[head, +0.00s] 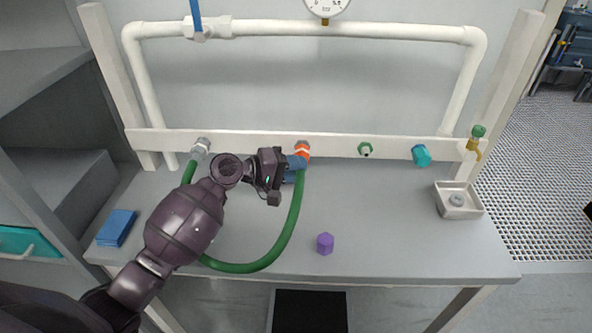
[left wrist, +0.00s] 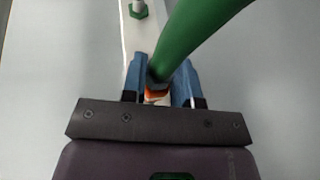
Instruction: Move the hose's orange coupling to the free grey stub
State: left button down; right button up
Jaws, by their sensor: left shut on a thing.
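The green hose (head: 285,232) hangs in a loop from the white rail over the bench. Its orange coupling (head: 303,149) is at the rail, near the middle. The hose's other end meets a grey fitting (head: 200,148) at the left of the rail. My left gripper (head: 298,163) is shut on the orange coupling; its blue fingers flank the coupling (left wrist: 156,92) in the left wrist view, where the hose hides part of it. Right of it on the rail is an uncapped stub (head: 366,151) with a green collar and pale tip. My right gripper is not in view.
A teal cap (head: 421,155) and a brass tap (head: 473,146) with a green knob sit further right on the rail. A small tray (head: 447,208) stands below the tap. A purple cap (head: 325,243) and a blue block (head: 116,228) lie on the bench (head: 380,225).

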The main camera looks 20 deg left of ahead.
pick_arm(q)
jog(key=shift+w, duration=0.3)
jog(key=c, duration=0.8)
grip_release()
jog(key=shift+a, duration=0.1)
jog(key=v, duration=1.1)
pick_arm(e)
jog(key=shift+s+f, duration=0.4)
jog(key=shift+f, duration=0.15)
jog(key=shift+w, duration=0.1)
